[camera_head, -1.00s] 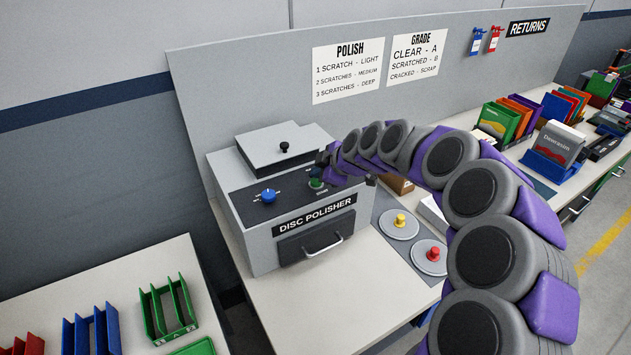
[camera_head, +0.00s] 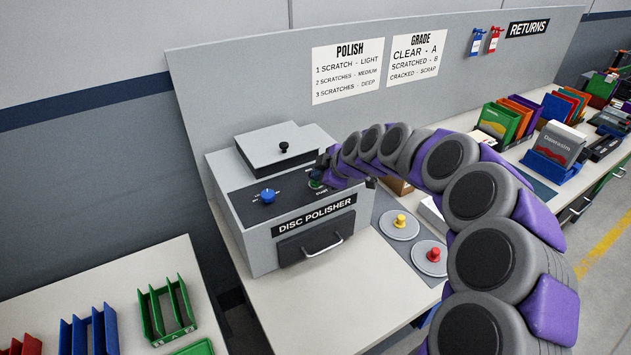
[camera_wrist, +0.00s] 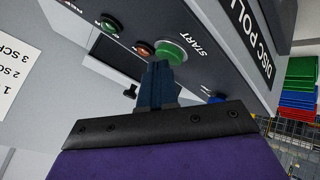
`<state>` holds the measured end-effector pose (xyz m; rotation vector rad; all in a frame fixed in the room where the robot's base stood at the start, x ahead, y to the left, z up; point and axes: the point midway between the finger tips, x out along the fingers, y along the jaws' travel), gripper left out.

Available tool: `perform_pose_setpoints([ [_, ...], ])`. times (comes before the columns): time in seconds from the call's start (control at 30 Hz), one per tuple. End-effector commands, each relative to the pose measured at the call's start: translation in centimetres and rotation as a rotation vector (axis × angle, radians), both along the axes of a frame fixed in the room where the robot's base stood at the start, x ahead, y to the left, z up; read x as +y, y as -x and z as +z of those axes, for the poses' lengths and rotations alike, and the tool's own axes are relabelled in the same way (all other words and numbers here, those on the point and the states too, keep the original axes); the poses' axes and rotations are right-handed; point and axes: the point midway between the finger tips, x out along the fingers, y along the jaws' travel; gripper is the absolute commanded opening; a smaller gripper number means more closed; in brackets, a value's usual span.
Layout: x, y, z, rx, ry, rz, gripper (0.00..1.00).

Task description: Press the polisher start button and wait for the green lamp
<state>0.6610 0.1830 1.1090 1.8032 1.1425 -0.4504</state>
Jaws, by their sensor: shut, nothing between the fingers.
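The disc polisher (camera_head: 262,241) is a grey box on the bench, with a sloped dark control panel. Its green start button (camera_wrist: 172,51) shows large in the wrist view, beside the word START; in the head view the green button (camera_head: 316,184) is partly covered by my gripper. My gripper (camera_wrist: 159,66) is shut and empty, its tips at the button's near edge; I cannot tell whether they touch it. Two small lamps sit on the panel beyond the button, an orange-red one (camera_wrist: 144,48) and a dull green one (camera_wrist: 110,25). I cannot tell whether the green one is lit.
A blue knob (camera_head: 268,196) sits left of the start button on the panel. A drawer with a handle (camera_head: 322,246) is on the polisher's front. Discs with yellow (camera_head: 400,221) and red (camera_head: 433,254) knobs lie to the right. Bare bench lies in front.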

Motion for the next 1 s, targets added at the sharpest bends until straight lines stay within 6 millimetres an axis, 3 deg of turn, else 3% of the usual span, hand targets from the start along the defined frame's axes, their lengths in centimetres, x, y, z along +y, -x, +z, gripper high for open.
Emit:
perform_pose_setpoints([
  [1.0,0.01,-0.01,-0.88,0.002,0.001,0.001,0.0],
])
